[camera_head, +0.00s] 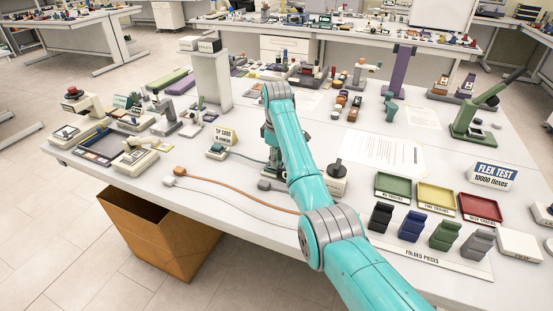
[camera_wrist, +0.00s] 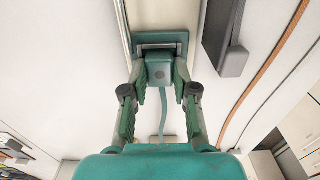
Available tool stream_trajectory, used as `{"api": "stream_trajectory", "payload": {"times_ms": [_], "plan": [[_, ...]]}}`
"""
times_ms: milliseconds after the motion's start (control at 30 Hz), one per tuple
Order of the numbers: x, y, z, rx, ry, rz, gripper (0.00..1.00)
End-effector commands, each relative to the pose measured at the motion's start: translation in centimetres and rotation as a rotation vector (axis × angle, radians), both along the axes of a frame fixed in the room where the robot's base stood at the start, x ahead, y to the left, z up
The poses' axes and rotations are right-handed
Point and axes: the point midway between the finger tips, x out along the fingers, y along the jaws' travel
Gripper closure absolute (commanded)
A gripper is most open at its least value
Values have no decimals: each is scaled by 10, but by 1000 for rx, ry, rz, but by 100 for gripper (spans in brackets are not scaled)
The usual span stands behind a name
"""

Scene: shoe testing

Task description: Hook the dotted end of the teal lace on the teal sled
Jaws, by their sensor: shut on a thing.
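My gripper (camera_wrist: 161,74) is shut on a small teal block (camera_wrist: 159,72), which looks like an end of the teal lace. No dots can be made out on it. The teal lace (camera_wrist: 163,110) hangs from the block between the fingers. Just beyond the block is a teal square frame (camera_wrist: 178,38) on a pale rail, which looks like the teal sled; block and frame overlap in view, so I cannot tell whether they touch or are hooked. In the head view, the teal lace (camera_head: 240,155) runs from a small teal-topped block (camera_head: 216,149) to my gripper, largely hidden by my arm.
An orange lace (camera_head: 235,193) and a grey lace (camera_head: 232,206) lie along the front of the table. A dark grey block (camera_wrist: 233,62) sits right of the pale rail. A "tip card" sign (camera_head: 226,136) stands left of my gripper; a black-knobbed device (camera_head: 337,180) stands to the right.

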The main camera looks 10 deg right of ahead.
Motion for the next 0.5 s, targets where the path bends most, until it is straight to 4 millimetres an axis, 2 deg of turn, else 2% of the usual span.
{"api": "stream_trajectory", "payload": {"times_ms": [33,300,333,400,433,500], "plan": [[-2,0,-7,-1,8,0,100],[-3,0,-11,0,11,0,100],[-3,0,-11,-1,13,0,65],[-3,0,-12,-1,13,0,47],[-3,0,-12,-1,13,0,43],[-3,0,-11,-1,13,0,43]]}}
